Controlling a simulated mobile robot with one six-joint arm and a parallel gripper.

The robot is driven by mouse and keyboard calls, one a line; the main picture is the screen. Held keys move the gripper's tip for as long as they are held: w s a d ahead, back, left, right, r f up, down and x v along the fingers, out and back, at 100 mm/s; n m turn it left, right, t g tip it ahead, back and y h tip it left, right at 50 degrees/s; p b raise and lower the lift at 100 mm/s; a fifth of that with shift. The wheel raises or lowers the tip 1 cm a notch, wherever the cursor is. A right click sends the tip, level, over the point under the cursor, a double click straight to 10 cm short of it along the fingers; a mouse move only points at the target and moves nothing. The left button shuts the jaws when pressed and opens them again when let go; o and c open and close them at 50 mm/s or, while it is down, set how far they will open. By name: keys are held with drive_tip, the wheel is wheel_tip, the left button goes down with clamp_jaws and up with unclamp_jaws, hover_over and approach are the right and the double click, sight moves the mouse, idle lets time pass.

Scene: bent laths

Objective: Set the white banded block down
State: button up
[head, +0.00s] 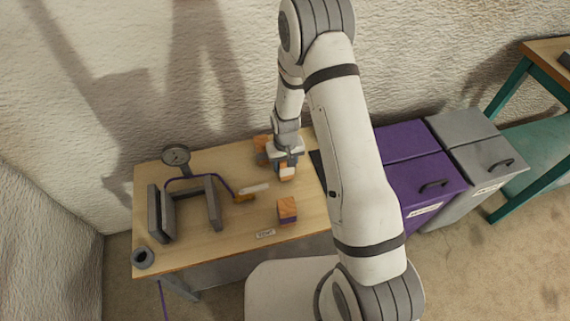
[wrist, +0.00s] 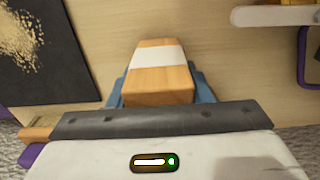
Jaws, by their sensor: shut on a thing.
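The white banded block (wrist: 160,54) is a wooden block with a white band across it. My gripper (head: 286,165) is shut on it over the table (head: 225,245), and the block (head: 287,174) shows just below the fingers in the head view. In the wrist view the blue fingers of my gripper (wrist: 158,88) are on both sides of the block. I cannot tell whether its underside touches the table.
A purple banded block (head: 287,212) stands in front of my gripper. Wooden blocks (head: 262,145) stand just behind it. A dark mat (wrist: 38,50) with sawdust lies beside it. A grey fixture (head: 213,205) and a white-and-orange tool (head: 254,189) are to the left. Purple and grey bins (head: 415,175) stand right.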

drive_tip(key=shift+f, duration=0.3)
drive_tip(key=shift+f, duration=0.15)
drive_tip(key=o, duration=1.1)
